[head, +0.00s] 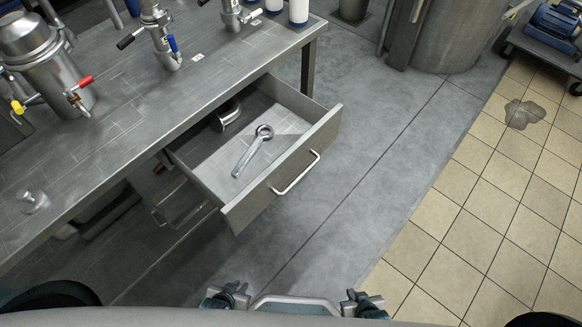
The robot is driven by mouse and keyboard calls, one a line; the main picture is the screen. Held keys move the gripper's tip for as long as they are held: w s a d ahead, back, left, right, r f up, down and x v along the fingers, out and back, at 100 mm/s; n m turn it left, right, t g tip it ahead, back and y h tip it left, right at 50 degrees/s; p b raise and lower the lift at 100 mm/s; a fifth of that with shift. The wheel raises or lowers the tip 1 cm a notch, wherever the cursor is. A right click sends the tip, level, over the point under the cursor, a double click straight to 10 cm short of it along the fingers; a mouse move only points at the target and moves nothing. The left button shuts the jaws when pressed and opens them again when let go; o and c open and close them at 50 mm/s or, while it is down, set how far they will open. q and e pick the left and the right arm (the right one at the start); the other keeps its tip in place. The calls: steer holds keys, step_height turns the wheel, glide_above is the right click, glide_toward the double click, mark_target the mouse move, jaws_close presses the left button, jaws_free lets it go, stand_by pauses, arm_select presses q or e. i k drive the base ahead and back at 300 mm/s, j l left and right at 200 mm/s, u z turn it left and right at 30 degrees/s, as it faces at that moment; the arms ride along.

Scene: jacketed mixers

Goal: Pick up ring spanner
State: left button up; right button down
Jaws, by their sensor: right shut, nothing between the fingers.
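The ring spanner (249,154) is a silver tool lying flat in an open drawer (290,172). Its round ring end points to the back right and its handle runs toward the front left. My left gripper (230,290) and my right gripper (362,299) are low at the bottom edge, well short of the drawer and apart from the spanner. The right gripper is shut and empty. The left gripper is small and dark here, and its fingers cannot be told apart.
A metal fitting (228,116) lies at the drawer's back left. The drawer front has a bar handle (295,173). The grey worktop (130,115) above carries steel vessels and valves. Open grey floor (370,170) lies right of the drawer. A blue machine (555,25) stands far right.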

mark_target(249, 155)
steer(key=i+l, duration=0.15)
steer(key=l, duration=0.2)
steer(key=i+l, duration=0.1)
steer(key=l, duration=0.25)
steer(key=i+l, duration=0.15)
steer(key=l, duration=0.2)
steer(key=i+l, duration=0.1)
steer(key=l, duration=0.25)
steer(key=i+l+u, duration=0.1)
steer(key=l, duration=0.25)
steer(key=u, duration=1.1)
